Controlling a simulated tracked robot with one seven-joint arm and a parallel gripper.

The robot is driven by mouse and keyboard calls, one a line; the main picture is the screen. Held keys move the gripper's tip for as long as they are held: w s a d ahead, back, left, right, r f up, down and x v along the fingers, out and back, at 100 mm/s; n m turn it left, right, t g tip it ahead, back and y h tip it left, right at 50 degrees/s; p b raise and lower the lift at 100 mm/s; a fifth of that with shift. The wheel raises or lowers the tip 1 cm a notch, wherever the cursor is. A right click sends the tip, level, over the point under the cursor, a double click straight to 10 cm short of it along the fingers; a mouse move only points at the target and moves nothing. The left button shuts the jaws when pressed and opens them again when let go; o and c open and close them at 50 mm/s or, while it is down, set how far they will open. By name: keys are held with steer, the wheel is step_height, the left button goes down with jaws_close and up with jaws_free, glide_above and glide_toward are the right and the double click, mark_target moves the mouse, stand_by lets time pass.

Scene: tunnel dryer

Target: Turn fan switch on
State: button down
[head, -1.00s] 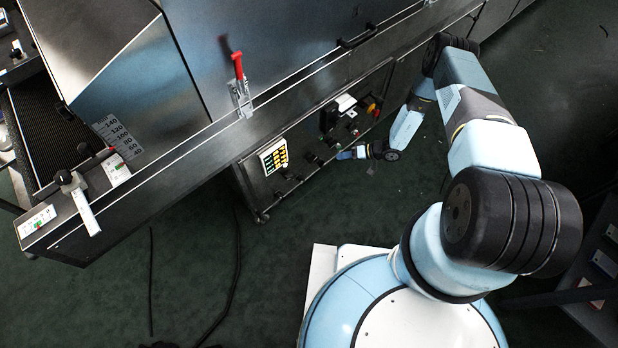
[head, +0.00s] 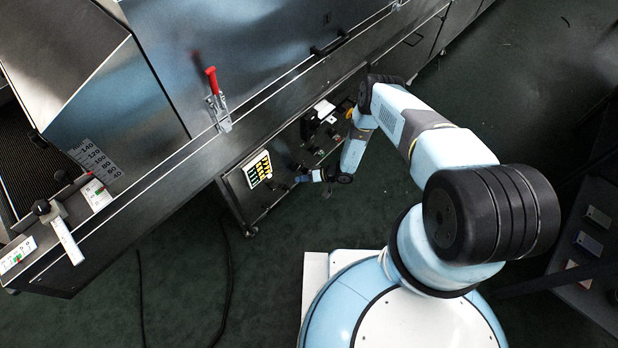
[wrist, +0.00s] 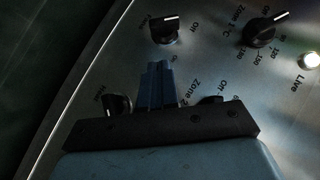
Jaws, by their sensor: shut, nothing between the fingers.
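The control panel (head: 240,192) is on the lower front of the metal dryer. In the wrist view, a black rotary switch (wrist: 165,28) with an "Off" mark beside it sits just beyond my fingertips. A second black switch (wrist: 117,105) is left of my fingers, and another knob is partly hidden behind the gripper. My gripper (wrist: 158,68) is shut and empty, pointing up the panel. In the head view my gripper (head: 303,178) is close to the panel's face; contact cannot be told.
A Zone 1 knob (wrist: 260,32) and a lit "Live" lamp (wrist: 309,60) are right of the fingers. A red-handled clamp (head: 212,82) is above. The floor in front is clear apart from dark cables (head: 229,275).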

mark_target(288, 187)
steer(key=shift+s+a+f, duration=1.15)
steer(key=shift+f, duration=0.25)
steer(key=shift+a, duration=0.45)
steer(key=shift+d, duration=0.4)
steer(key=shift+d+f, duration=0.1)
steer(key=shift+f, duration=0.1)
